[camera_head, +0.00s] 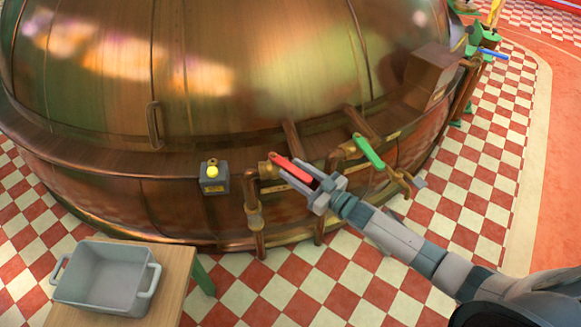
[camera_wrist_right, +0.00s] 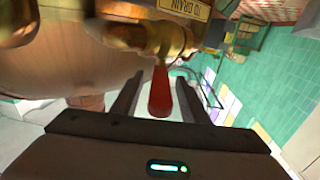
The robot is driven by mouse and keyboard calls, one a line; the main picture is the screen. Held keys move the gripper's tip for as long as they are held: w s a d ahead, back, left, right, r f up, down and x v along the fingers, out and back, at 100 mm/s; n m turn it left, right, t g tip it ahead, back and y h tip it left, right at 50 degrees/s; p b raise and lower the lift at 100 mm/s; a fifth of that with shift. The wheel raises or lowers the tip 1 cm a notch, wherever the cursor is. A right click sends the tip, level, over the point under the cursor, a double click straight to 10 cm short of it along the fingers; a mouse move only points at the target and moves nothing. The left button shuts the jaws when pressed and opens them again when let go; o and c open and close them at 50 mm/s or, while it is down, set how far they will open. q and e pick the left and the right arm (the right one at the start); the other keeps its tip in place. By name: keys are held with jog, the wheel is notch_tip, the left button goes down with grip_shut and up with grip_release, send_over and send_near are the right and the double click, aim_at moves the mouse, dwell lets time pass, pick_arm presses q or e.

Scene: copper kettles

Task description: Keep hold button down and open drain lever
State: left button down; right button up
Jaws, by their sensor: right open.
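The red lever (camera_head: 292,168) sits on a brass valve on the copper kettle's pipework, low on its front. In the right wrist view the red lever (camera_wrist_right: 160,92) points down between my two fingers, beside a plate reading "TO DRAIN" (camera_wrist_right: 184,8). My right gripper (camera_head: 318,190) is open at the lever's end, with a finger on either side (camera_wrist_right: 165,100); I cannot tell if either touches. The yellow button (camera_head: 212,171) is on a small grey box (camera_head: 215,187) left of the lever, with nothing on it. My left gripper is not in view.
A second valve with a green lever (camera_head: 368,151) is just right of the red one. The copper kettle (camera_head: 230,80) fills the back. A grey two-handled tub (camera_head: 105,285) stands on a wooden table (camera_head: 170,290) at lower left. The checkered floor in front is clear.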

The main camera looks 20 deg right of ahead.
jog(key=shift+x, duration=0.95)
